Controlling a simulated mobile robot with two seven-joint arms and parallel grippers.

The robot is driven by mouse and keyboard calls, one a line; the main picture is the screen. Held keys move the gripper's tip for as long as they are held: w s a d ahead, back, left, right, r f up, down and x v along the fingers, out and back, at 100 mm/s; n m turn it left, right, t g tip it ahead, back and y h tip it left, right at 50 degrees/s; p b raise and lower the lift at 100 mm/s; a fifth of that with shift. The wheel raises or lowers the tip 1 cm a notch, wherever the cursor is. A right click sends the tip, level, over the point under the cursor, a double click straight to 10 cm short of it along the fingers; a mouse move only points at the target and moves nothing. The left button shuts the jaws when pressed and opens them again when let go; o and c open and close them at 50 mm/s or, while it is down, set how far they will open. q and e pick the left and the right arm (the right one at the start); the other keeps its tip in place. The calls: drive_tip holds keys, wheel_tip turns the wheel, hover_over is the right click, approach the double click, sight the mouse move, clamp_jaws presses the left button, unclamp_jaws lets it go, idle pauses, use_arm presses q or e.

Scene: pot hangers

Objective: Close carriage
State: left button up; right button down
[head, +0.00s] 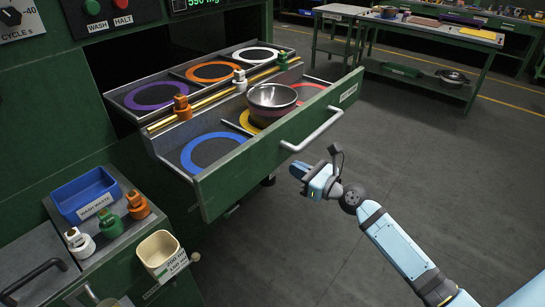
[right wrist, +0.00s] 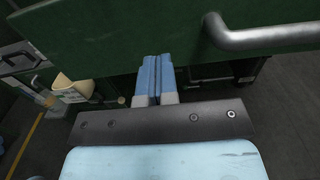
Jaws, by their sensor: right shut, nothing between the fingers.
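The carriage (head: 250,155) is a green drawer pulled out from the green machine, with a pale bar handle (head: 312,136) on its front panel. Coloured rings line its inside, and a metal bowl (head: 272,98) sits in it. My right gripper (head: 297,170) is shut and empty, just outside the front panel and below the handle in the head view. In the right wrist view its closed fingers (right wrist: 155,68) point at the green front panel (right wrist: 120,38), with the handle (right wrist: 265,35) to the right. I cannot tell whether they touch the panel. My left gripper is not in view.
A side counter at lower left holds a blue tray (head: 85,194), several small coloured pegs and a cream bin (head: 158,250). A gold rail (head: 215,97) with pegs crosses the carriage. A workbench (head: 435,38) stands at the back right. The floor right of the carriage is clear.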

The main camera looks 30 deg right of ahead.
sight(266, 153)
drive_tip(key=x, duration=0.8)
drive_tip(key=shift+w, duration=0.15)
drive_tip(key=shift+w+a, duration=0.1)
drive_tip(key=shift+a, duration=0.05)
drive_tip(key=shift+w, duration=0.1)
